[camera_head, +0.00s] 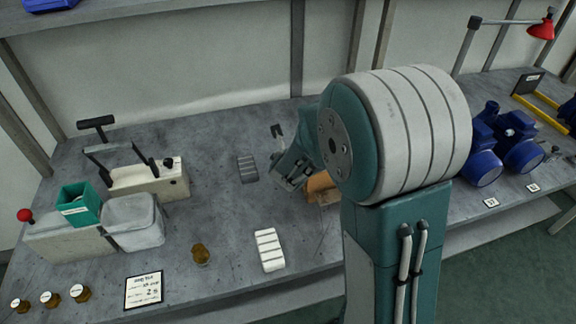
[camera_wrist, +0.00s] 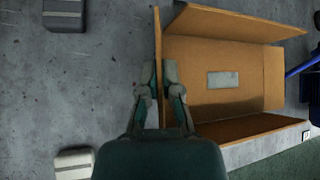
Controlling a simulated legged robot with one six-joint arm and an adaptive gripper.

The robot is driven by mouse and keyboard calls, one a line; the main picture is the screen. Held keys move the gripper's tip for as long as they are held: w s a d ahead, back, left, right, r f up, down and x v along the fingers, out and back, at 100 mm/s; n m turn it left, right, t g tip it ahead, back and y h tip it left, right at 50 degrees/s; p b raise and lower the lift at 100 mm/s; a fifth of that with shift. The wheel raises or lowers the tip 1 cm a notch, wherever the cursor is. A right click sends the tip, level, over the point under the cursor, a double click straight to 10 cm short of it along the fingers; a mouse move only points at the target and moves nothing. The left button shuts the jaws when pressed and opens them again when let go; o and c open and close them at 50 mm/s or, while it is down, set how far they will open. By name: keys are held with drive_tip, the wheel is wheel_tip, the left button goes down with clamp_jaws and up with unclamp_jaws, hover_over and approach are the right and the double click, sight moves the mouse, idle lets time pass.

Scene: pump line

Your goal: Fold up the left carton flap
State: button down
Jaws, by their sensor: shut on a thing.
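The brown carton (camera_wrist: 205,55) lies open under my gripper in the wrist view, with a pale label (camera_wrist: 223,79) on its floor. Its left flap (camera_wrist: 157,35) shows nearly edge-on as a thin strip, so it looks about upright. My gripper (camera_wrist: 160,92) is shut on this flap, one finger on each side; the fingers hide part of it. The far flap (camera_wrist: 235,22) and the near flap (camera_wrist: 245,130) spread outward. In the head view my arm hides most of the carton (camera_head: 322,188), and my gripper (camera_head: 285,168) is at its left side.
A dark ribbed block (camera_head: 247,169) and a white ribbed block (camera_head: 269,250) lie left of the carton. A brown knob-like piece (camera_head: 201,254) stands farther left. Blue pumps (camera_head: 485,167) stand to the right.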

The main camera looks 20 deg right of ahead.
drive_tip(key=shift+s+d+f+y, duration=0.2)
drive_tip(key=shift+d+y, duration=0.1)
drive_tip(key=shift+y, duration=0.1)
drive_tip(key=shift+d+m+y, duration=0.3)
drive_tip(key=shift+m+y, duration=0.3)
drive_tip(key=shift+y, duration=0.1)
idle(0.4)
drive_tip(key=c, duration=0.8)
unclamp_jaws()
drive_tip(key=shift+w, duration=0.1)
drive_tip(key=shift+c, duration=0.2)
drive_tip(key=shift+w+r, duration=0.1)
drive_tip(key=shift+r, duration=0.05)
drive_tip(key=shift+r, duration=0.1)
drive_tip(key=shift+r, duration=0.15)
drive_tip(key=shift+v, duration=3.5)
